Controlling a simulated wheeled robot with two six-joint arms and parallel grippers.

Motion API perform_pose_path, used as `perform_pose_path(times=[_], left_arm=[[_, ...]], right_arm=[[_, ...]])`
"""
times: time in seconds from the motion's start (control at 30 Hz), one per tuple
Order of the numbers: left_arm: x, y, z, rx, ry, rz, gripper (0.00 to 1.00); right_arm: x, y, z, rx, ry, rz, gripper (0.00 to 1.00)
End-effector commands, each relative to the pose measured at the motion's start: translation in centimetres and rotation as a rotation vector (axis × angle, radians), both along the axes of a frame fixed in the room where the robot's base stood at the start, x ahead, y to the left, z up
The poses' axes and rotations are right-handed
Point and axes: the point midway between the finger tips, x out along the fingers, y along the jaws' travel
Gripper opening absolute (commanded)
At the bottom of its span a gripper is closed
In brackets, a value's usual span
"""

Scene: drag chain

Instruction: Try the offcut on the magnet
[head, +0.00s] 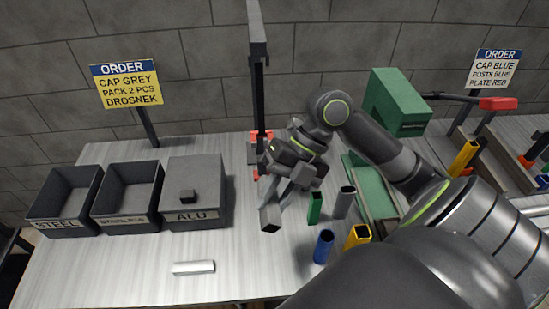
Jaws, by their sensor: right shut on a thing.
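My right gripper (288,192) reaches in from the right, pointing down, and is shut on a short grey square tube piece (269,214). The piece's dark open end faces down and toward me. It is above the bench, right of the bins. A bright silver piece (193,267) lies on the bench at the front, apart from the gripper. I cannot tell from its look alone which piece is the offcut. A dark upright post (258,95) with red parts at its foot stands behind the gripper. No magnet can be made out clearly. My left gripper is out of view.
Bins marked STEEL (58,224), a middle bin (121,219) and ALU (188,216) stand left; the ALU one looks covered, with a knob. Green (314,208), grey (343,203), blue (324,246) and yellow (358,236) tubes stand right.

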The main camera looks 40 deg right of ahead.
Motion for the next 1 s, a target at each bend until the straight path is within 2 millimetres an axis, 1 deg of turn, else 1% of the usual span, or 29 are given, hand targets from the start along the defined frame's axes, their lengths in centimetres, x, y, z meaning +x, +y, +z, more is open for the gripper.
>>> perform_pose_path(times=[0.27, 1.0], left_arm=[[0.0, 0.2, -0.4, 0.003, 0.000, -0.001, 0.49], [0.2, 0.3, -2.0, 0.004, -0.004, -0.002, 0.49]], right_arm=[[0.1, -0.1, -0.1, -0.001, 0.001, -0.002, 0.01], [5.1, -3.1, -0.1, -0.002, 0.000, -0.004, 0.01]])
